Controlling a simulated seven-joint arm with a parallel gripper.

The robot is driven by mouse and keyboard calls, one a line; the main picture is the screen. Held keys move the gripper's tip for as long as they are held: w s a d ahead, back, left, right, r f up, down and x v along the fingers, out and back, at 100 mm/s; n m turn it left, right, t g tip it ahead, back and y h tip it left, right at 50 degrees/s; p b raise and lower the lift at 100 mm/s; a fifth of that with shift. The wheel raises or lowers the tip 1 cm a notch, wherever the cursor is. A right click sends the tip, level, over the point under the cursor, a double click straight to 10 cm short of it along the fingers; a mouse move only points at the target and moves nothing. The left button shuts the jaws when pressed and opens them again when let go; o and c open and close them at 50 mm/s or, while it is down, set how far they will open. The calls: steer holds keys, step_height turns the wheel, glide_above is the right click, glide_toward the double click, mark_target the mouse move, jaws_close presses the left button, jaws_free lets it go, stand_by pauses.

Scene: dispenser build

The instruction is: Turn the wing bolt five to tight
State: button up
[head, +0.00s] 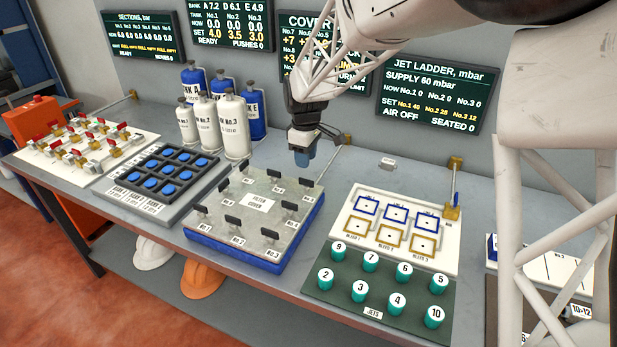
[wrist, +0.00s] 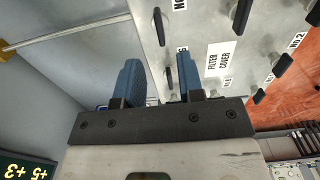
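The filter cover (head: 262,203) is a grey metal plate on a blue base, with several dark wing bolts around its edge. Their number labels are mostly too small to read, so I cannot surely pick out bolt five. A wing bolt (head: 305,182) stands at the back right corner. My gripper (head: 302,160) points down above the cover's back right edge, apart from the plate. A wing bolt (wrist: 158,25) shows beyond the fingertips, beside a partly cut-off label.
The cover screen (head: 300,45) is partly hidden by my arm. Left are gas bottles (head: 235,125) and a tray of blue buttons (head: 160,178). Right are a white plate with coloured frames (head: 348,222) and teal jets (head: 360,290).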

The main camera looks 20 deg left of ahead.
mark_target(306, 185)
stand_by(0.3)
steer(key=shift+f, duration=3.85)
jaws_close()
